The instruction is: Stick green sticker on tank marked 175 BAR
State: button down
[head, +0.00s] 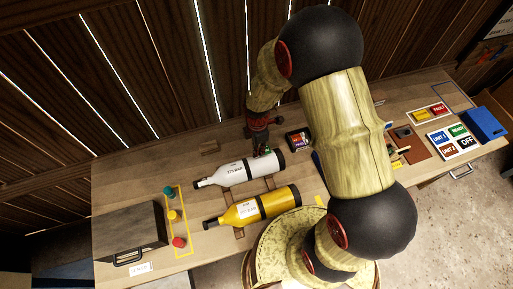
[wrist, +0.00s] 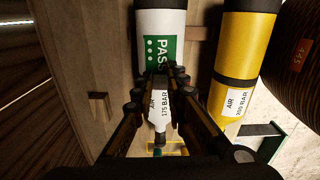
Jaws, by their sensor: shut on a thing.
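The white tank (head: 237,171) marked 175 BAR lies on its side on the bench. Its label (wrist: 160,103) shows between my fingers in the wrist view. A green sticker (wrist: 171,52) reading PASS is at my fingertips, over the white tank's body (wrist: 160,20). My gripper (wrist: 158,74) is shut on the sticker; it also shows in the head view (head: 264,150), just above the tank's far side. Whether the sticker touches the tank, I cannot tell. The yellow tank (head: 262,207) lies beside it, with its own label (wrist: 234,103).
Wooden rests hold the tanks. A dark box (head: 130,231) and coloured knobs (head: 173,215) are at the left. Labelled cards (head: 453,139) and a blue box (head: 484,124) are at the far right.

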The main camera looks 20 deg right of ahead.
aim_at(257, 161)
jog(key=shift+f+b, duration=2.3)
jog(key=shift+f, duration=1)
jog(key=shift+f+b, duration=0.5)
jog(key=shift+f, duration=0.15)
jog(key=c, duration=1.7)
grip_release()
jog(key=shift+r, duration=0.1)
notch_tip(257, 161, up, 12)
jog(key=shift+f, duration=0.1)
jog(key=shift+s, duration=0.1)
